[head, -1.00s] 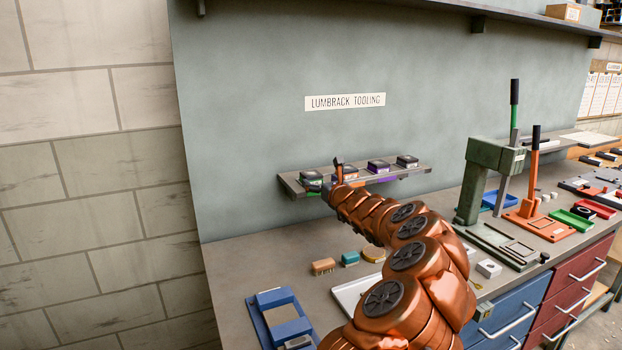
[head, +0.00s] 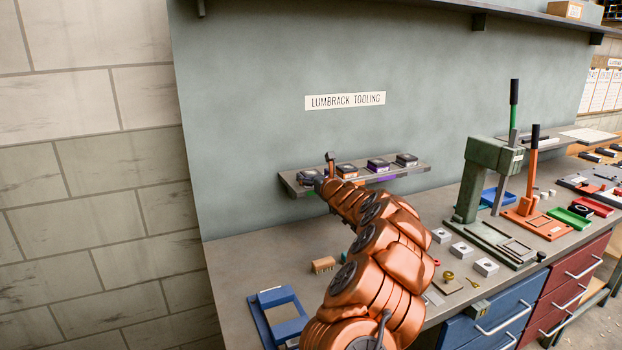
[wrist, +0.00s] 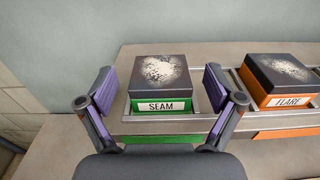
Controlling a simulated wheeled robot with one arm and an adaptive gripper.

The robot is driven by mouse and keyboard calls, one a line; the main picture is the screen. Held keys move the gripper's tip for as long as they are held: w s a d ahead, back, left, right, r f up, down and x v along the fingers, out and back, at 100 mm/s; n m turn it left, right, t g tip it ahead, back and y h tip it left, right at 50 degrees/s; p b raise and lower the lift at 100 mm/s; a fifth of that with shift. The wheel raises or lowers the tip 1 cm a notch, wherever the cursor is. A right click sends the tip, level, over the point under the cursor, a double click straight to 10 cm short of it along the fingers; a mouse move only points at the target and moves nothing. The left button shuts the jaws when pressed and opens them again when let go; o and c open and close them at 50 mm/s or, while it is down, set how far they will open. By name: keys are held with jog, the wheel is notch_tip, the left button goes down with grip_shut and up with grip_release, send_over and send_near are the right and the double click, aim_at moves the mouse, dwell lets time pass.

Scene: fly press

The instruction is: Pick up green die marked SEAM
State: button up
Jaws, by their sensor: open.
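The green die marked SEAM (wrist: 160,84) sits in its slot on the shelf in the wrist view. It has a dark top with a pale speckled patch and a green front with a white label. My gripper (wrist: 160,104) is open, with one purple-padded finger on each side of the die. The fingers are apart from its sides, and the die sits slightly ahead of them. In the head view my gripper (head: 312,178) is at the left end of the shelf and mostly hides this die.
An orange die marked FLARE (wrist: 282,80) stands to the right, near my right finger. The shelf (head: 410,174) carries more dies along it. The bench below holds a blue fixture (head: 262,318), a brush (head: 323,264) and a green press (head: 480,180).

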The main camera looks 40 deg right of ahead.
jog(key=shift+c, duration=0.4)
grip_shut()
